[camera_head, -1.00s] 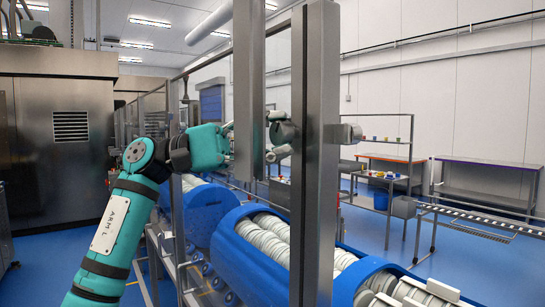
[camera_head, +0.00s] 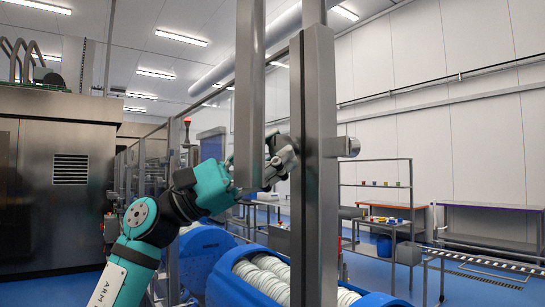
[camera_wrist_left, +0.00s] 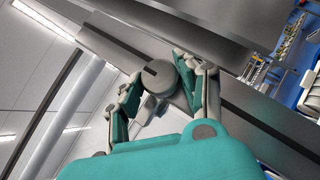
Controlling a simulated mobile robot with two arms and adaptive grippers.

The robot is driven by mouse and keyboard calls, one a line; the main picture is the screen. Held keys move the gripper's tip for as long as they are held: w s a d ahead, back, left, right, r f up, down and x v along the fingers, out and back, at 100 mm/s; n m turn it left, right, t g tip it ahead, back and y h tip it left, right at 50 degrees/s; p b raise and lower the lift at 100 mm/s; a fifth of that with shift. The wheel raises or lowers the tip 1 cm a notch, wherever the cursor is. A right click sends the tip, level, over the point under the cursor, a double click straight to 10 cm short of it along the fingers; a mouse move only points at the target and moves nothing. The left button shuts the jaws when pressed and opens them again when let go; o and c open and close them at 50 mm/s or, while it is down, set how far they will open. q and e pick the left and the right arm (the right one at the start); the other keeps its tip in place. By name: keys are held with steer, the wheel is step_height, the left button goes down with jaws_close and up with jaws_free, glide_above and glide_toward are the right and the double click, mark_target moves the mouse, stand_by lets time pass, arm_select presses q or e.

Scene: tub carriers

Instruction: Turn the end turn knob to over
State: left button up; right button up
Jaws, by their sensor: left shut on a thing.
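The end turn knob (camera_wrist_left: 158,82) is a round grey knob with a dark slot line on its face, mounted on a grey metal post (camera_head: 315,200). The knob sits between the fingers of my left gripper (camera_head: 280,155) in the left wrist view, and the fingers are shut on it. In the head view the fingers and the post's edge hide most of the knob. The slot slants in the left wrist view; I see no readable label beside it. My right gripper is in neither view.
A second grey cylindrical fitting (camera_head: 345,147) sticks out on the post's right side. A vertical metal bar (camera_head: 249,90) stands close by my left gripper. Blue tub carriers (camera_head: 235,285) with white rolled contents lie below. Shelving and tables stand at the right back.

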mark_target(271, 154)
arm_select(q)
steer(key=shift+f, duration=0.1)
steer(key=o, duration=1.1)
steer(key=shift+o, duration=0.2)
steer(key=v, duration=0.4)
steer(key=shift+w+a+f, duration=0.15)
steer(key=shift+a+f, duration=0.05)
steer(key=shift+a, duration=0.15)
steer(key=a, duration=1.2)
steer(key=shift+s+a, duration=0.2)
steer(key=shift+s, duration=0.05)
steer(key=shift+w, duration=0.1)
